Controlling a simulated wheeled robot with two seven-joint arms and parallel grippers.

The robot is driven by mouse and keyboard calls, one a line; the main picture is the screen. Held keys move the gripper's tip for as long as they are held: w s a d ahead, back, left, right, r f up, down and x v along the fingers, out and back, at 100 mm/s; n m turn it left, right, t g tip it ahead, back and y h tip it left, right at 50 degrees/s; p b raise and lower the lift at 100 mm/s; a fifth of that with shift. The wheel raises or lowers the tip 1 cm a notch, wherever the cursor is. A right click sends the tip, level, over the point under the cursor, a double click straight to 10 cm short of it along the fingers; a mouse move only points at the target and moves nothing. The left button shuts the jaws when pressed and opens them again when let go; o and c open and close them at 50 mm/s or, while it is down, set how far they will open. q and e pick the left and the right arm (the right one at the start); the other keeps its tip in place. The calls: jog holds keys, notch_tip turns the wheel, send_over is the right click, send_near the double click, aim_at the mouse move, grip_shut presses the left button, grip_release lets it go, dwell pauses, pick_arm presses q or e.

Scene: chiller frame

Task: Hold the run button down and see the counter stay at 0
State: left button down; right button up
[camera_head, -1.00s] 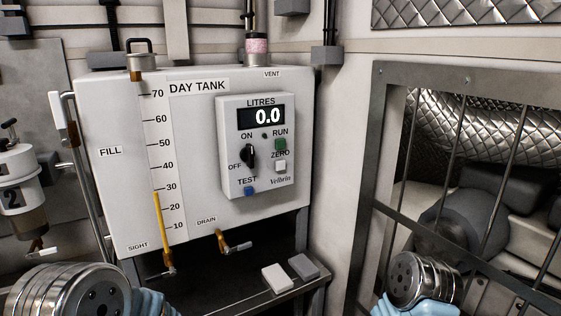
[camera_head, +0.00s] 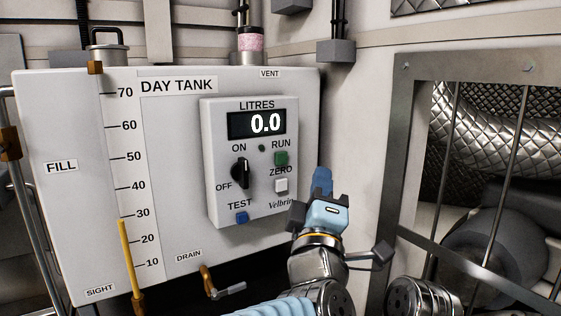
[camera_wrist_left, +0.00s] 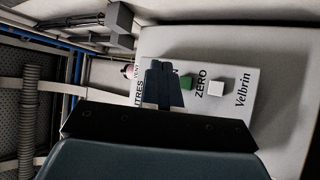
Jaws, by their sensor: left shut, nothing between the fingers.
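The green RUN button (camera_head: 281,158) is on the white control box, with the white ZERO button (camera_head: 281,185) below it. The counter (camera_head: 257,123) reads 0.0. My left gripper (camera_head: 321,172) is shut and empty, to the right of the buttons and apart from the RUN button in the head view. In the left wrist view its dark fingers (camera_wrist_left: 163,86) cover part of the panel, with the green RUN button (camera_wrist_left: 186,82) and the white ZERO button (camera_wrist_left: 215,88) showing beside them. My right gripper is out of view.
The black ON/OFF knob (camera_head: 240,173) stands nearly upright, and the blue TEST button (camera_head: 241,217) is below it. The drain lever (camera_head: 228,290) sticks out under the tank (camera_head: 75,225). A barred metal frame (camera_head: 400,150) stands to the right.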

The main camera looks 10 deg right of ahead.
aim_at(281, 158)
pick_arm(q)
jog(key=shift+w+a, duration=0.5)
jog(key=shift+w, duration=0.9)
jog(key=shift+w+a, duration=0.5)
jog(key=shift+w, duration=0.85)
jog(key=shift+w+a, duration=0.5)
jog(key=shift+w, duration=0.9)
jog(key=shift+w+a+b, duration=0.15)
jog(key=shift+w+b, duration=0.15)
jog(key=shift+w, duration=0.1)
